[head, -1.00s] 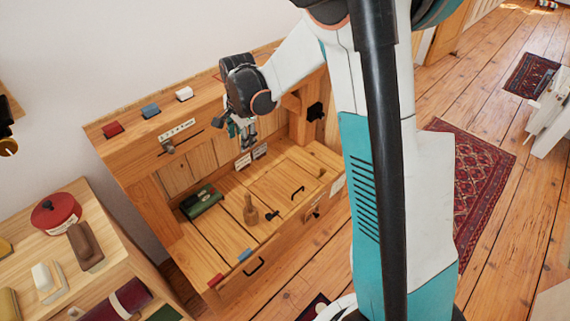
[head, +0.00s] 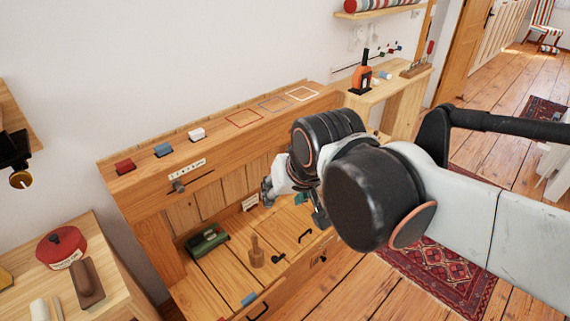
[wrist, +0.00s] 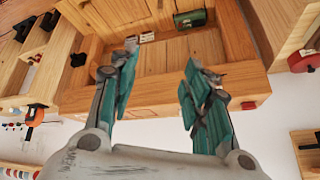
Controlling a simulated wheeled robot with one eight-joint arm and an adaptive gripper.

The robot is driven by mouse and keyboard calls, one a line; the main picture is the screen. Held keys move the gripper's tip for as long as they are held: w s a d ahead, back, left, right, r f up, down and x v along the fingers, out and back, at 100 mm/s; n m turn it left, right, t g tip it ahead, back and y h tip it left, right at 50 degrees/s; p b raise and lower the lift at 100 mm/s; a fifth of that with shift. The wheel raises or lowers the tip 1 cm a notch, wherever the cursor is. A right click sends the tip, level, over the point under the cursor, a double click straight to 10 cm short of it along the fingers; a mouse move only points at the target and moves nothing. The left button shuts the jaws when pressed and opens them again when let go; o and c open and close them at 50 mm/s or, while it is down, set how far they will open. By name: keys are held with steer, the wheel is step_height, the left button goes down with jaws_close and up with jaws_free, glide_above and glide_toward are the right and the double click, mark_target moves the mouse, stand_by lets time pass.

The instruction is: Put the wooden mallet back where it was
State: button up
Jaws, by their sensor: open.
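A light wooden piece that looks like the mallet (head: 257,254) stands upright on the cabinet's plank surface (head: 215,275), beside a small black knob. I cannot make it out in the wrist view. My gripper (head: 292,197) is above the back right part of that surface, apart from the wooden piece and partly hidden by my own wrist. In the wrist view my gripper (wrist: 162,65) has its teal fingers spread, with nothing between them.
A green box (head: 207,238) lies left of the wooden piece. The cabinet's top ledge (head: 222,128) bears red, blue and white blocks and several coloured outlines. A side table with a red pot (head: 62,247) stands at left. A shelf table (head: 405,85) stands behind.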

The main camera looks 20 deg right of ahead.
steer(key=shift+s+f+n+t, duration=0.25)
steer(key=shift+s+n, duration=0.4)
steer(key=shift+s, duration=0.5)
steer(key=shift+s+f+n+t, duration=0.2)
steer(key=shift+s+n, duration=0.45)
steer(key=shift+s, duration=0.5)
